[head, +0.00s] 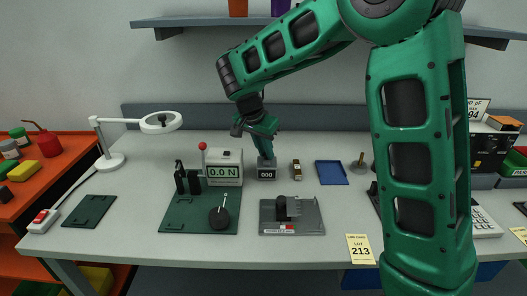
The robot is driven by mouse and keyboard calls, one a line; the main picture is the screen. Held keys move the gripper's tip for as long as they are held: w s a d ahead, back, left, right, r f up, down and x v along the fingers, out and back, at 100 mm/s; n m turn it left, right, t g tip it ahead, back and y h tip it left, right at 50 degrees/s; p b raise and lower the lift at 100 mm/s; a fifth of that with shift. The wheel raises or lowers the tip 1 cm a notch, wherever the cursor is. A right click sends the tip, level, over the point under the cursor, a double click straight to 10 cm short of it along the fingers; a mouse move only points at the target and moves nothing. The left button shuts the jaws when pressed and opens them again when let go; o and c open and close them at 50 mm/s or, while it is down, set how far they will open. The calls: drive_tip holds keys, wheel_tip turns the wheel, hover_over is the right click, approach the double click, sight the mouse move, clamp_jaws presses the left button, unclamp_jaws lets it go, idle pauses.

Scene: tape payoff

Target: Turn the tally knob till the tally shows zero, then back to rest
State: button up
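The tally (267,174) is a small grey box on the bench, just right of the force gauge. Its dark window seems to read 000, though the digits are small. My gripper (265,154) points straight down, with its fingertips at the top of the tally. The tally knob is hidden behind or between my fingers. I cannot tell whether the fingers are closed on it or only around it.
A force gauge (224,167) reading 0.0 N stands left of the tally on a green plate (180,222). A small brass piece (296,170) and a blue tray (331,178) lie to the right. A grey fixture (305,218) sits in front. A lamp (112,160) stands left.

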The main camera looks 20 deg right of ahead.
drive_tip(key=shift+r, duration=0.1)
clamp_jaws()
drive_tip(key=n+t+y, duration=0.1)
drive_tip(key=n, duration=0.2)
drive_tip(key=shift+d+n, duration=0.15)
drive_tip(key=shift+n, duration=0.25)
drive_tip(key=n+y, duration=0.1)
drive_tip(key=n, duration=0.1)
drive_tip(key=n+t, duration=0.1)
drive_tip(key=n, duration=0.1)
drive_tip(key=shift+s+d+n+y, duration=0.1)
drive_tip(key=shift+d+n+y, duration=0.1)
drive_tip(key=shift+n+y, duration=0.15)
drive_tip(key=n, duration=0.1)
drive_tip(key=n+y, duration=0.1)
drive_tip(key=n, duration=0.1)
drive_tip(key=shift+d+n+y, duration=0.15)
drive_tip(key=shift+n+y, duration=0.1)
drive_tip(key=shift+d+n+y, duration=0.1)
drive_tip(key=shift+n+y, duration=0.6)
drive_tip(key=shift+n, duration=1.1)
drive_tip(key=o, duration=0.8)
unclamp_jaws()
drive_tip(key=shift+g, duration=0.3)
